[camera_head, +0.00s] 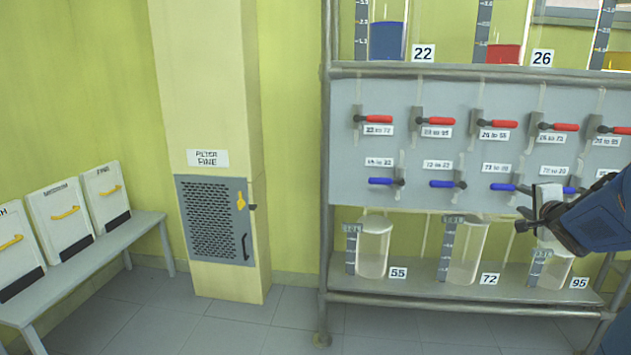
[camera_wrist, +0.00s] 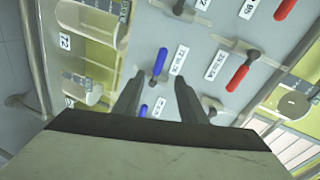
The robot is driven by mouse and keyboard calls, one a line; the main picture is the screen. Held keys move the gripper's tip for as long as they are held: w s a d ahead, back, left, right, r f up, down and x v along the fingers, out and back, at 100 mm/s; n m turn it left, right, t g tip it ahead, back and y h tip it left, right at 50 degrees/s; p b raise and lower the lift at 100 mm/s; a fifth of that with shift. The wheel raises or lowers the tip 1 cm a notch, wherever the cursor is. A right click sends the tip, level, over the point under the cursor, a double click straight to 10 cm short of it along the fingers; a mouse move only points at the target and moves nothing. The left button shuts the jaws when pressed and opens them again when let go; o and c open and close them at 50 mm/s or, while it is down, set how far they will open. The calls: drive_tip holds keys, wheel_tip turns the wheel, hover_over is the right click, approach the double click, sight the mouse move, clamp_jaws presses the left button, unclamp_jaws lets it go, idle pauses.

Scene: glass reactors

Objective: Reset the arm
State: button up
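My gripper (camera_head: 533,208) is at the right side of the head view, in front of the lower part of the grey valve panel (camera_head: 455,105). In the wrist view my gripper (camera_wrist: 160,92) has its two fingers spread apart with a gap between them. A blue valve handle (camera_wrist: 159,62) shows beyond and between the fingertips. I see no object held. In the head view, blue handles (camera_head: 455,184) run along the lower row and red handles (camera_head: 435,121) along the upper row. Part of the lower right row is hidden behind my arm.
Glass vessels labelled 55 (camera_head: 373,250), 72 (camera_head: 468,255) and 95 (camera_head: 552,268) stand on the lower shelf. A vessel with blue liquid (camera_head: 388,40) stands above. A column with a vented filter door (camera_head: 215,222) and a grey bench (camera_head: 100,250) with white panels are left. Floor (camera_head: 240,335) is clear.

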drive_tip(key=s+a+f+n+g+y, duration=0.1)
drive_tip(key=s+a+f+n+g, duration=0.2)
drive_tip(key=s+a, duration=0.7)
drive_tip(key=s+a+f+n+g+y, duration=0.2)
drive_tip(key=s+a+f+n, duration=0.4)
drive_tip(key=s+a+n, duration=0.4)
drive_tip(key=s+a+f+n+g+y, duration=0.2)
drive_tip(key=s+a+f+n+g, duration=0.3)
drive_tip(key=s+a, duration=0.6)
drive_tip(key=a+n, duration=0.1)
drive_tip(key=a, duration=0.2)
drive_tip(key=shift+a+f+n, duration=0.3)
drive_tip(key=shift+a, duration=0.05)
